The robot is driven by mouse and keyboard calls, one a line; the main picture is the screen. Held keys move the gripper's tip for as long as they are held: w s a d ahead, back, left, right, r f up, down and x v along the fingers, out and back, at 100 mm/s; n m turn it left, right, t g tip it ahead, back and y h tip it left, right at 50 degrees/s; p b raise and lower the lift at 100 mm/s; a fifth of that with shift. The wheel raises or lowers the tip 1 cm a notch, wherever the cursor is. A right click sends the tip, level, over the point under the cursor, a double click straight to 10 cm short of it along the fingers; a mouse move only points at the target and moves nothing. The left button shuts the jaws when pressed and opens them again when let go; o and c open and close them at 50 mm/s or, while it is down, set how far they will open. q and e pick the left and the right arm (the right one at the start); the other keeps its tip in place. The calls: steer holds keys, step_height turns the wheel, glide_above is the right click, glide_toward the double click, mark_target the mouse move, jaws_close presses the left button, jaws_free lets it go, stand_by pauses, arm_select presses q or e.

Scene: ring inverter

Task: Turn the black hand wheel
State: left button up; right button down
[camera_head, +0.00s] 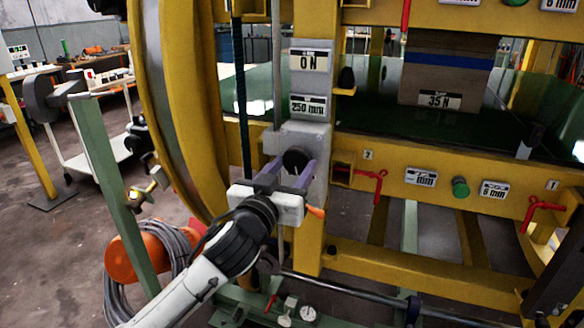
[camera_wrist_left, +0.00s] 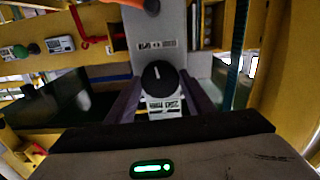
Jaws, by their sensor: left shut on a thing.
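The black hand wheel (camera_head: 295,157) is a small round knob on a grey box (camera_head: 318,140) on the yellow frame's upright. In the left wrist view the hand wheel (camera_wrist_left: 157,77) shows a white line on its face. My left gripper (camera_head: 290,172) comes in from the lower left, with one finger on each side of the wheel. Its fingers (camera_wrist_left: 158,92) are shut on the wheel in the wrist view too. The far sides of the fingertips are partly hidden. My right gripper is not in view.
A large yellow ring (camera_head: 172,100) stands left of the wheel. Yellow beams with red handles (camera_head: 379,182) and a green button (camera_head: 460,187) run to the right. A green post (camera_head: 105,165) and a coiled hose (camera_head: 135,262) stand at lower left. Open floor (camera_head: 50,260) lies left.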

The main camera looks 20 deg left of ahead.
arm_select(q)
steer(key=shift+m+p, duration=0.4)
steer(key=shift+m, duration=0.1)
steer(key=shift+r+m+p, duration=0.1)
steer(key=shift+m+p, duration=0.9)
steer(key=shift+m, duration=0.1)
steer(key=m+p, duration=0.2)
steer(key=m, duration=0.1)
steer(key=shift+a+m+p, duration=0.1)
steer(key=shift+m+p, duration=0.2)
steer(key=shift+m, duration=0.1)
steer(key=shift+m+p, duration=0.65)
steer(key=shift+m, duration=0.45)
steer(key=shift+m+p, duration=0.5)
steer(key=shift+m, duration=0.4)
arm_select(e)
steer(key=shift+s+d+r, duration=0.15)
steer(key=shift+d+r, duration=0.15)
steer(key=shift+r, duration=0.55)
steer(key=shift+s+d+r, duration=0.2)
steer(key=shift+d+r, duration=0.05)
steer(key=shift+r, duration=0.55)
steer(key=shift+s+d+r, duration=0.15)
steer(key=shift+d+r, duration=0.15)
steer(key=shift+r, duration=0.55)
arm_select(q)
steer(key=o, duration=1.1)
steer(key=shift+c, duration=0.2)
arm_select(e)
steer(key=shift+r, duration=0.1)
